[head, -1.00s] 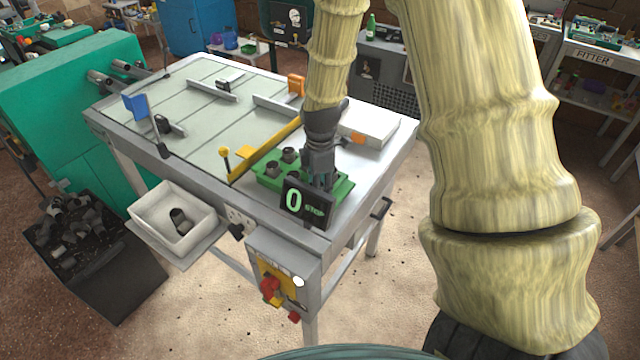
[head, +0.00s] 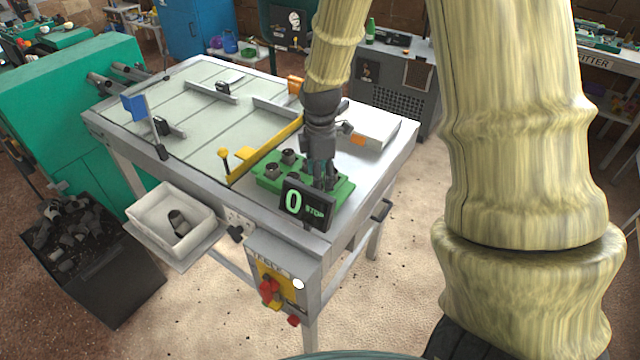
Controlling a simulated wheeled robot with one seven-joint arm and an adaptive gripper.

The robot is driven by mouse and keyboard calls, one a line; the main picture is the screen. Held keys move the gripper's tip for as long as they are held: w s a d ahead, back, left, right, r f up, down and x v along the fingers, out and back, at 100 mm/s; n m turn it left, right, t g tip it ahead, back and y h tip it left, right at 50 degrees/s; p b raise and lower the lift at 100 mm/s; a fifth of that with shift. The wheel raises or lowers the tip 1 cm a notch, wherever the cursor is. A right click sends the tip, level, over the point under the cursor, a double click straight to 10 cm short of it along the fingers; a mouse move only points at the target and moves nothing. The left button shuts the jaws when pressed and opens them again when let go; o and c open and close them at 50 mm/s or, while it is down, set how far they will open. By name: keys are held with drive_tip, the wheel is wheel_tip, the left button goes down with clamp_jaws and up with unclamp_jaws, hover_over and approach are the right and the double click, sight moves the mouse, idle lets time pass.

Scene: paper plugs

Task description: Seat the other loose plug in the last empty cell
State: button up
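A green tray (head: 265,185) with cells lies on the near right part of the table. Dark grey plugs stand in its left part, one nearer (head: 272,171) and one farther back (head: 289,157). My gripper (head: 327,186) points down at the tray's right part, its fingertips low among the cells. The fingers and the sign hide what lies between and below them, so I cannot tell if they hold a plug. A loose dark plug (head: 178,222) stands in the white bin (head: 150,208) at the table's front left.
A yellow bar (head: 270,147) runs along the tray's left back. A pale box (head: 372,130) lies behind. A dark crate of scraps (head: 95,265) stands on the floor at left.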

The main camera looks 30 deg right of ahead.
wheel_tip(320, 180, up, 8)
drive_tip(key=b, duration=0.1)
drive_tip(key=shift+f+b, duration=0.2)
drive_tip(key=shift+b, duration=0.15)
idle(0.6)
